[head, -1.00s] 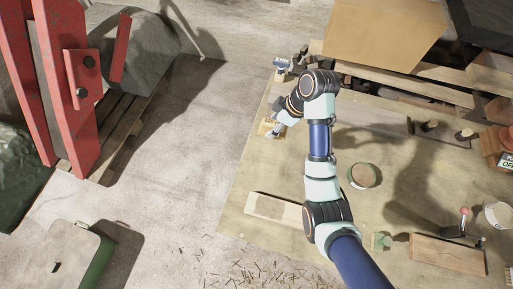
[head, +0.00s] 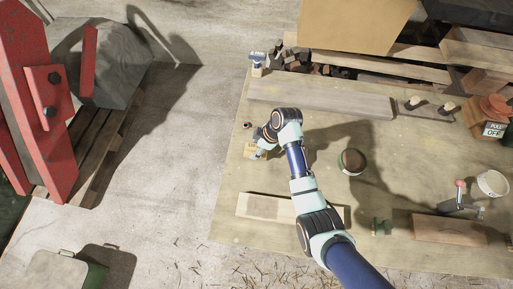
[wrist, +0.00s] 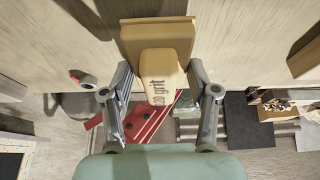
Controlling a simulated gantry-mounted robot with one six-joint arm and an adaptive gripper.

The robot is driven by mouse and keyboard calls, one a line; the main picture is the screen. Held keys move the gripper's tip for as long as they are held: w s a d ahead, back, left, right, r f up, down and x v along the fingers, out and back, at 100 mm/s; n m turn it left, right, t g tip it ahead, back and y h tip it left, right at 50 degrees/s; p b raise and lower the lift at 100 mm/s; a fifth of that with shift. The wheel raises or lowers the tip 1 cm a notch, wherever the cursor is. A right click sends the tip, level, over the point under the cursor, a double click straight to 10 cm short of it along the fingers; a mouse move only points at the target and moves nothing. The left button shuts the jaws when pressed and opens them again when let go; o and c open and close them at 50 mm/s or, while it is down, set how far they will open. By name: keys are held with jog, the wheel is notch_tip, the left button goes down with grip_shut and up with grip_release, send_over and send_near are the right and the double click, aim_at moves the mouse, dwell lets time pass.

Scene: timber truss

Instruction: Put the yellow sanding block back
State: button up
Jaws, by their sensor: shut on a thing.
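The yellow sanding block (wrist: 165,65), lettered "120 grit", shows between the fingers of my gripper (wrist: 162,98) in the wrist view. It has a wider tan base on its far side. My gripper is shut on its narrower yellow part. In the head view, my gripper (head: 257,152) is at the left part of the workbench, and a small yellow patch of the block (head: 249,150) shows beside it. The arm hides part of the block there, and I cannot tell whether the block touches the bench top.
The workbench (head: 230,185) carries a long plank (head: 320,98) at the back, a round tin (head: 351,161), a pale board (head: 265,206) in front and a wood block (head: 450,228) at right. A small red-and-black item (head: 247,125) lies near the left edge. Bare bench lies around the tin.

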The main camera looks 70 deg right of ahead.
jog(key=shift+f, duration=0.25)
jog(key=shift+f, duration=0.1)
jog(key=shift+f, duration=0.1)
jog(key=o, duration=1.5)
jog(key=p+v, duration=0.1)
jog(key=v, duration=1.1)
jog(key=shift+w+d+r, duration=0.1)
jog(key=shift+r, duration=0.15)
